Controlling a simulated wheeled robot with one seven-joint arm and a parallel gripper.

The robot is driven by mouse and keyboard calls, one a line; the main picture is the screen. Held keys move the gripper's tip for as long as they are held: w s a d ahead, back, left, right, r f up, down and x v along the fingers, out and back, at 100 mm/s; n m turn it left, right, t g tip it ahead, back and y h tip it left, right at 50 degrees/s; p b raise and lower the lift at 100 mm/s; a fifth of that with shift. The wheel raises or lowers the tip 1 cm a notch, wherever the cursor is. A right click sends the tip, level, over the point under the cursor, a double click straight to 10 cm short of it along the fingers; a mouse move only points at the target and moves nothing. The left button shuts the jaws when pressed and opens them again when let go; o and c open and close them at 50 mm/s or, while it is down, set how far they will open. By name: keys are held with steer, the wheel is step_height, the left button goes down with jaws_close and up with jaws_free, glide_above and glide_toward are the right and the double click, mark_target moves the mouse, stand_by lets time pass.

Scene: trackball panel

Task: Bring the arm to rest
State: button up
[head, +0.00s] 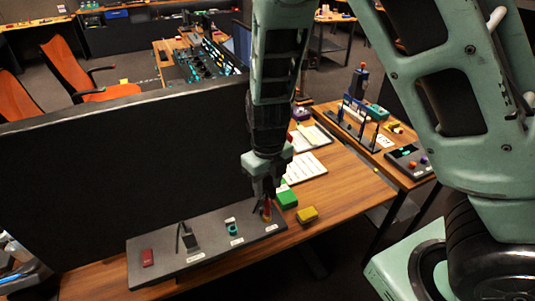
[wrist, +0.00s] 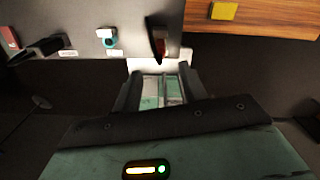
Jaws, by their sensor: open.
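My gripper (head: 262,196) hangs pointing down at the right end of a grey panel (head: 210,251) in the head view. Its jaws are open. A small red and yellow control (head: 267,212) is just below or beside the fingertips; I cannot tell whether they touch it. In the wrist view my gripper (wrist: 160,72) shows nothing held between its fingers, and a dark-tipped red part (wrist: 158,45) is just beyond them. The panel also carries a red piece (head: 147,257), a black lever (head: 190,240) and a teal control (head: 233,229).
A green block (head: 287,198) and a yellow block (head: 307,215) lie on the wooden table right of the panel. Papers (head: 306,167) lie behind them. A tall black partition (head: 120,160) stands behind the panel. Another table with devices (head: 407,160) is at the right.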

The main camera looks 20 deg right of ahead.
step_height(320, 180, up, 10)
steer(key=p, duration=0.1)
steer(key=s+a+m+b, duration=0.3)
steer(key=s+m, duration=0.6)
steer(key=m, duration=0.6)
steer(key=s+a+f+m+b, duration=0.1)
steer(key=s+a+m+b, duration=0.2)
steer(key=s+m, duration=0.7)
steer(key=m, duration=0.6)
steer(key=shift+s+a+y, duration=0.15)
steer(key=shift+s+y, duration=0.15)
